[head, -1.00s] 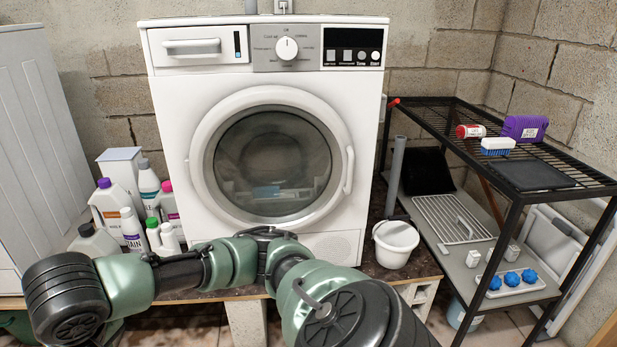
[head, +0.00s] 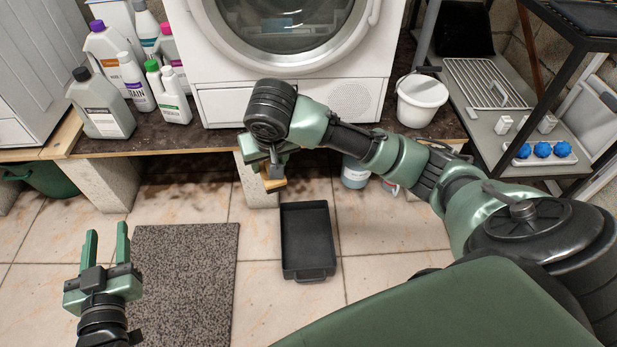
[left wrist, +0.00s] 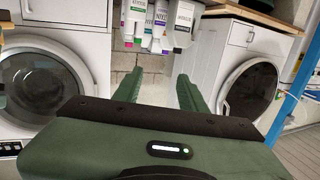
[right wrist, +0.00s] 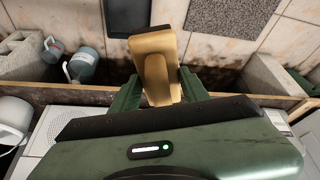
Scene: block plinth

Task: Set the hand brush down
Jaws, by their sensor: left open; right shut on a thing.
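The hand brush, with a tan wooden body and a dark edge, shows in the right wrist view (right wrist: 155,62) and small in the head view (head: 274,184). My right gripper (head: 268,166) is shut on it and holds it above the floor, near the plinth's front edge. Its fingers show either side of the brush in the right wrist view (right wrist: 157,92). The bristles are mostly hidden. My left gripper (head: 107,246) is open and empty at the lower left, left of the grey mat; its spread fingers also show in the left wrist view (left wrist: 158,90).
The plinth (head: 160,143) on block legs carries a washing machine, several bottles and a white bucket (head: 421,98). A metal rack (head: 480,120) stands right.

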